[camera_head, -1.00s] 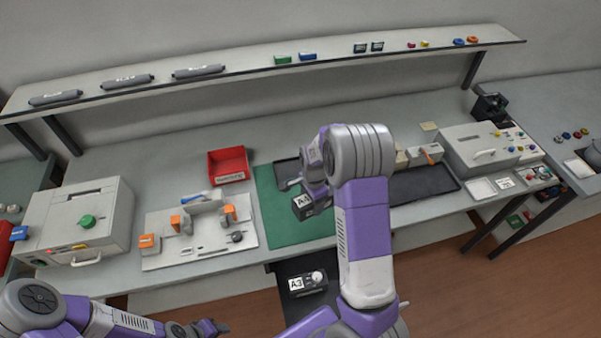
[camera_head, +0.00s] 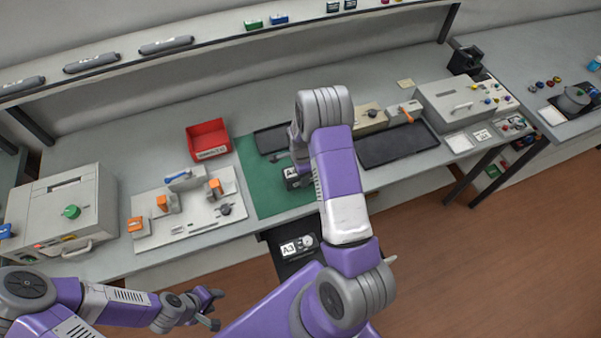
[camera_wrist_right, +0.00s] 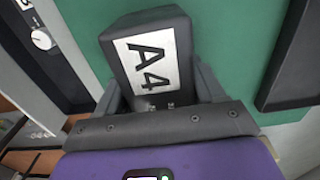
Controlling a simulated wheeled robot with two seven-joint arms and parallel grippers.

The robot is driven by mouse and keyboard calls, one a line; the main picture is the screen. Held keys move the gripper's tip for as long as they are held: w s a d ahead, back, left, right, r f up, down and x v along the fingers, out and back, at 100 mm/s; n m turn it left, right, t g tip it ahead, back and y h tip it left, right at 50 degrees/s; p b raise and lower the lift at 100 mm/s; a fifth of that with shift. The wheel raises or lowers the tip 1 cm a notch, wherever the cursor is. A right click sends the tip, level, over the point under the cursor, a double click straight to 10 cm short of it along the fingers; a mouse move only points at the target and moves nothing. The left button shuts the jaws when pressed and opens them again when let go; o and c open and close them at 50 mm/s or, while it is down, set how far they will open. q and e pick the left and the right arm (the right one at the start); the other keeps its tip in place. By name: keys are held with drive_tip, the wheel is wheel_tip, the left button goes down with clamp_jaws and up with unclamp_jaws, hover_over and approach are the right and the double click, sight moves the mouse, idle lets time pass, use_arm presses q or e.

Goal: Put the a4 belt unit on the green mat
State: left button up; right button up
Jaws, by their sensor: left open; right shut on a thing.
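The A4 belt unit (camera_wrist_right: 150,58) is a dark block with a white A4 label. My right gripper (camera_wrist_right: 165,95) is shut on it, with a finger on each side, in the right wrist view. In the head view the A4 unit (camera_head: 292,180) is mostly hidden behind my right arm. It is over the right part of the green mat (camera_head: 262,205), which also fills the background of the wrist view (camera_wrist_right: 240,40). I cannot tell whether the unit touches the mat. My left gripper (camera_head: 212,308) is open and empty in front of the bench, at the lower left.
An A3 unit (camera_head: 298,246) sits on a dark surface below the bench edge. A white fixture board (camera_head: 187,208) lies left of the mat. Dark trays (camera_head: 398,145) lie to the right and behind.

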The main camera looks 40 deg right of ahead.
drive_tip(key=shift+f, duration=0.1)
drive_tip(key=o, duration=1.4)
wheel_tip(320, 180, up, 12)
drive_tip(key=shift+r+p, duration=0.2)
drive_tip(key=shift+p, duration=0.15)
